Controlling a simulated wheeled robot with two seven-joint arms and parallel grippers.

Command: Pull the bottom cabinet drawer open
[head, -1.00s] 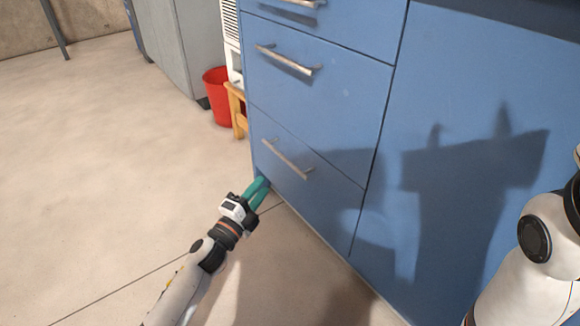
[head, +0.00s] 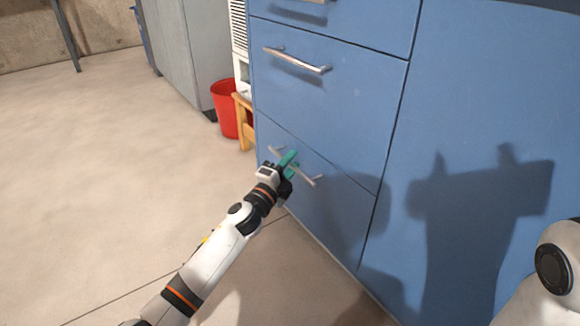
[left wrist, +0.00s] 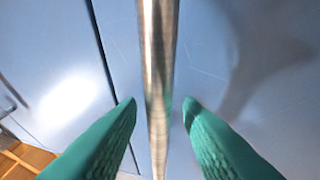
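The bottom drawer (head: 335,205) of the blue cabinet looks closed, its front level with the panel beside it. Its silver bar handle (head: 308,178) runs slantwise across the front in the head view. My left gripper (head: 290,163) is at the handle. In the left wrist view the handle bar (left wrist: 158,90) passes between the two green fingertips (left wrist: 160,112), with a gap on each side. The left gripper is open and I see no grip on the bar. My right gripper is out of view; only part of my right arm shows at the right edge.
A higher drawer (head: 325,100) with its own handle (head: 297,60) is above. A wide blue panel (head: 480,130) is to the right. A red bucket (head: 224,108) and a wooden stool (head: 244,122) stand left of the cabinet. The floor (head: 120,150) on the left is clear.

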